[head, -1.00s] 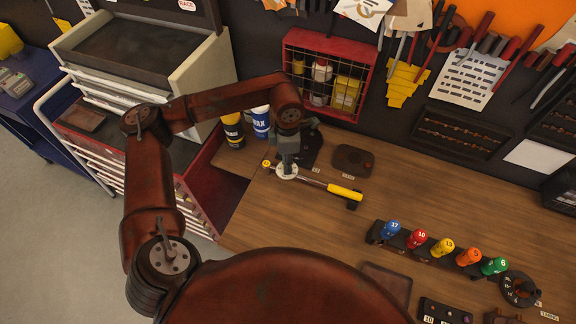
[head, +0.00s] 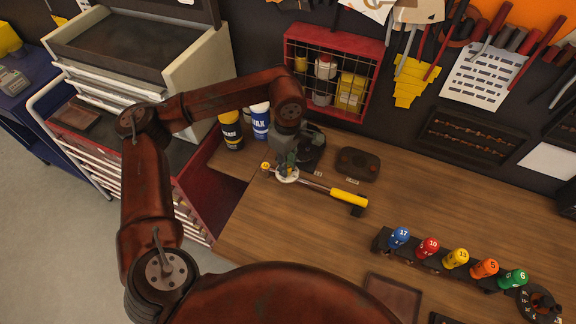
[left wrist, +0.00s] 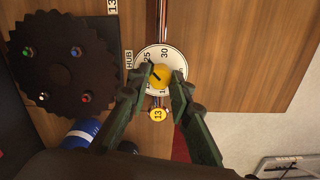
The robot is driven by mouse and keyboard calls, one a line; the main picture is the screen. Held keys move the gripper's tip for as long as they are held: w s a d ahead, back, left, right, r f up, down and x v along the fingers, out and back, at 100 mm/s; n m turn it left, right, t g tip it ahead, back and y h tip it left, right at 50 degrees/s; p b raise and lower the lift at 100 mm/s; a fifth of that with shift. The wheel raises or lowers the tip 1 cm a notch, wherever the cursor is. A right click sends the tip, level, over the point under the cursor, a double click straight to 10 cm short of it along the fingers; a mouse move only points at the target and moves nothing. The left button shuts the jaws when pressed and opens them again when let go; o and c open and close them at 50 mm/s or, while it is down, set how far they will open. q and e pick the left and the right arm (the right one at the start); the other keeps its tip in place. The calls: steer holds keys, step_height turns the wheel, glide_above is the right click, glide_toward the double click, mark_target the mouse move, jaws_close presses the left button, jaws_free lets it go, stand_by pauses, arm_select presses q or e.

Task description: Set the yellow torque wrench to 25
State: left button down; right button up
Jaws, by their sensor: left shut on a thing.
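The yellow torque wrench (head: 347,198) lies on the wooden bench, with its yellow handle to the right and its round white dial (left wrist: 150,57) at the left end. My left gripper (head: 287,173) is over the dial, pointing down. In the left wrist view my left gripper (left wrist: 161,76) is shut on the yellow knob (left wrist: 162,74) at the dial's centre. The knob's black pointer slants up and left, near the printed 25; the exact setting cannot be told. The 30 is visible; fingers hide part of the scale. A yellow 13 socket (left wrist: 158,114) sits at the wrench's head end.
A dark toothed disc (left wrist: 66,62) lies beside the dial. The blue can (head: 260,121) and yellow-black can (head: 231,130) stand behind left. A rack of coloured sockets (head: 430,262) is at right.

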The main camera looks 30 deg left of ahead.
stand_by(0.3)
arm_select(q)
steer(key=c, duration=1.7)
jaws_free()
steer(key=shift+c, duration=0.2)
steer(key=shift+r, duration=0.1)
step_height(320, 180, up, 12)
